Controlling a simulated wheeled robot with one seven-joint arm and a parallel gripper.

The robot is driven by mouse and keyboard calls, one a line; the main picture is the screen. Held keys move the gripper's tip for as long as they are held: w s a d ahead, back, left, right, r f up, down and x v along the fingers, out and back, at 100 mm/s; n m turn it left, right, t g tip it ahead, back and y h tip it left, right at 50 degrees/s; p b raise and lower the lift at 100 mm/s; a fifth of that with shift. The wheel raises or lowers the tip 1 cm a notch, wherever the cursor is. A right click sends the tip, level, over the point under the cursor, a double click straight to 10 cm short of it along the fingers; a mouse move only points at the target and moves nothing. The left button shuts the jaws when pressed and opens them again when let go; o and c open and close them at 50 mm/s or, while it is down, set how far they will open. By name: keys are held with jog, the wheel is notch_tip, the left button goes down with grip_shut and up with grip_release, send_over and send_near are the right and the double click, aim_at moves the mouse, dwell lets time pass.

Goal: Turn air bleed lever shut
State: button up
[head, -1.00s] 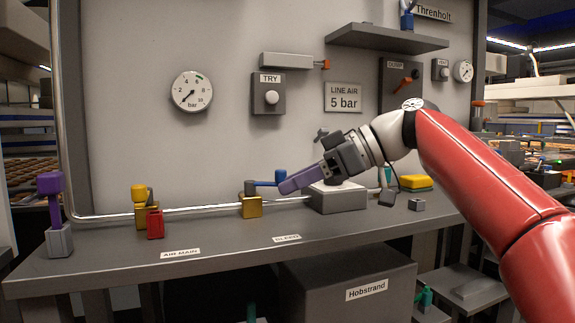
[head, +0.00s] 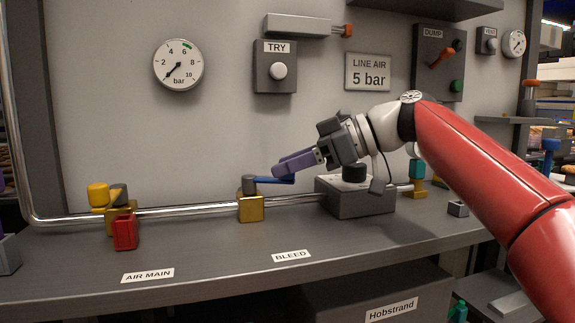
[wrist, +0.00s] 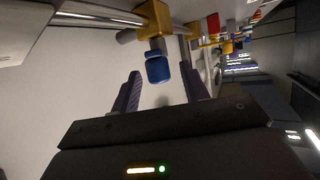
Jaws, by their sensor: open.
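The air bleed lever (head: 274,181) is a blue handle on a brass valve body (head: 250,207) behind the BLEED label (head: 291,256). It points right from the grey valve cap, roughly along the pipe. My gripper (head: 278,170) has purple fingers and comes from the right, overlapping the lever's outer end in the head view. In the wrist view, the lever's blue end (wrist: 158,68) shows between the tips of my open gripper (wrist: 161,72). I cannot tell if either finger touches it.
A silver pipe (head: 180,210) runs along the shelf. A yellow-handled valve (head: 98,196) with a red block (head: 125,232) stands left, by AIR MAIN. A grey box (head: 355,203) sits under my wrist. A pressure gauge (head: 179,65) is on the panel. The shelf front is clear.

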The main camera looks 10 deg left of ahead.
jog(key=shift+a+f, duration=0.2)
jog(key=shift+a, duration=0.25)
jog(key=shift+c, duration=0.5)
grip_shut()
